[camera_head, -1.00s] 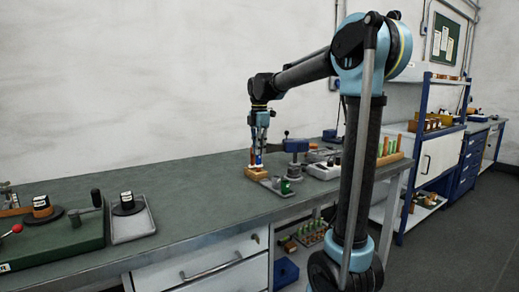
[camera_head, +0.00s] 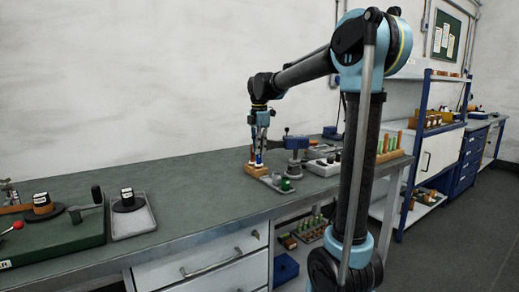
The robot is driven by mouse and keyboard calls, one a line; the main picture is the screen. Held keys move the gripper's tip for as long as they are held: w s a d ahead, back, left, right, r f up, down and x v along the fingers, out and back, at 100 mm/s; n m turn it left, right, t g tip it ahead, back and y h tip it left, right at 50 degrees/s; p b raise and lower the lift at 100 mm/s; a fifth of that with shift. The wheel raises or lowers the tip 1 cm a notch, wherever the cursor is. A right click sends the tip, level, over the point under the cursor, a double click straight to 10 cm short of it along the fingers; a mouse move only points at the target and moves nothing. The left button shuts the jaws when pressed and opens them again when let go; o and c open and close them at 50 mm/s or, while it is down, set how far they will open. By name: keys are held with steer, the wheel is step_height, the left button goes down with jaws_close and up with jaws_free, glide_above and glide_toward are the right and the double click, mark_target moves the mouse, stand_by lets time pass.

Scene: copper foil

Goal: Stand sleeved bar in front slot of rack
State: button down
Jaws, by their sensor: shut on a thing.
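My gripper (camera_head: 259,146) points straight down over a small wooden rack (camera_head: 257,171) on the workbench. It is shut on a slim upright bar (camera_head: 258,159) with blue and white showing, which I take to be the sleeved bar. The bar's lower end is at the rack. At this size I cannot tell whether it sits in a slot or just above it, nor which slot. A reddish-brown piece (camera_head: 251,155) stands upright beside it, to the left.
A grey tray with a green piece (camera_head: 286,184) lies right of the rack. A blue-and-grey bench device (camera_head: 295,150) stands close behind. A wooden rack of green bars (camera_head: 389,150) is at the bench's right end.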

steer(key=shift+f, duration=0.35)
steer(key=c, duration=1.7)
jaws_free()
steer(key=shift+r, duration=0.1)
step_height(320, 180, up, 12)
steer(key=o, duration=0.3)
steer(key=shift+o, duration=0.2)
